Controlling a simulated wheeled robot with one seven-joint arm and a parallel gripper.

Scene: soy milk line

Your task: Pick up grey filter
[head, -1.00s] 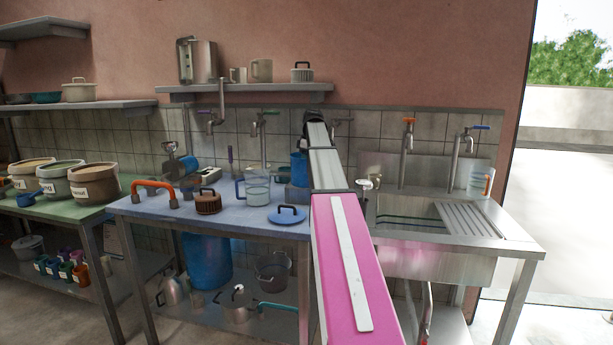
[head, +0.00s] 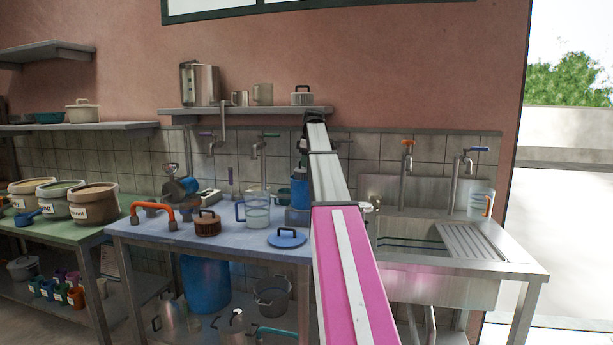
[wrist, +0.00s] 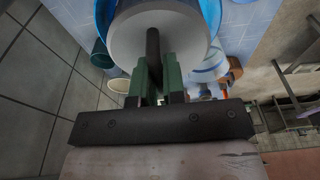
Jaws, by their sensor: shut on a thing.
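The grey filter (wrist: 185,40) is a round grey disc with a dark upright handle, at the top of the wrist view. My gripper (wrist: 154,78) has green fingers and is shut on that handle. A blue container wall (wrist: 212,12) shows around the disc's edge; I cannot tell whether the filter sits inside it or above it. In the head view a blue container (head: 299,192) stands at the back right of the blue table (head: 200,238), beside my arm. My arm partly hides this area, and the filter is not clear there.
On the table are a clear jug (head: 257,214), a blue lid (head: 287,238), a brown lidded pot (head: 207,224) and an orange handle (head: 153,209). A metal sink (head: 410,243) with taps is to the right. A shelf (head: 245,111) runs above.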

